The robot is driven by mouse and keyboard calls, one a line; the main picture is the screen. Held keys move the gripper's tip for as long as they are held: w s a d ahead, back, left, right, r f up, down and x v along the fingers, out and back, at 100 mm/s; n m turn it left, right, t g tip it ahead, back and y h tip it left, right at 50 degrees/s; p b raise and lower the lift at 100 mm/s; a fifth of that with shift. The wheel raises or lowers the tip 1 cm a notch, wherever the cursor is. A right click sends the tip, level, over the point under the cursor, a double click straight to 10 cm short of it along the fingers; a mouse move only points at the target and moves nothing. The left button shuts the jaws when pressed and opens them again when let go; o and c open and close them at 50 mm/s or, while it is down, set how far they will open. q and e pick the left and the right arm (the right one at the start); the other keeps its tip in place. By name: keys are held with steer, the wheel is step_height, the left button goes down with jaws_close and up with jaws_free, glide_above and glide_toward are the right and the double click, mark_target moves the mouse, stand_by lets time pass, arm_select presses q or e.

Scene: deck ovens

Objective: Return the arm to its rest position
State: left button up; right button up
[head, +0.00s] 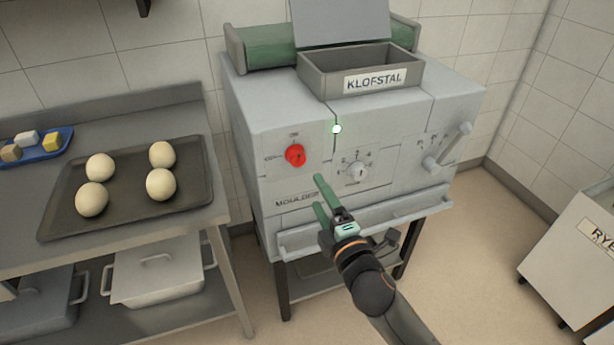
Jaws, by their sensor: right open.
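My right gripper (321,195) is open and empty, with two green fingers spread apart. It is in front of the lower front panel of the grey moulder (264,222), below its red knob (295,155) and the grey dial (357,171). Whether the fingertips touch the panel is hard to tell. My right arm (372,292) comes in from the bottom and reaches forward to the machine. A small light (336,129) on the panel glows whitish green. My left gripper is not in view.
A dark tray (128,214) with several dough balls lies on the steel table (110,108) at left, beside a blue tray (45,154) of small blocks. The moulder's front rail (420,208) and side lever (447,147) jut out. A white bin (575,250) stands right; floor between is clear.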

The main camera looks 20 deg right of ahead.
steer(key=s+a+f+m+g+y+p, duration=0.1)
steer(key=s+f+m+g, duration=0.8)
steer(key=s+f+m, duration=0.7)
steer(key=s+f, duration=0.6)
steer(key=f, duration=0.3)
steer(key=shift+a+y+p, duration=0.35)
steer(key=shift+y+p, duration=0.05)
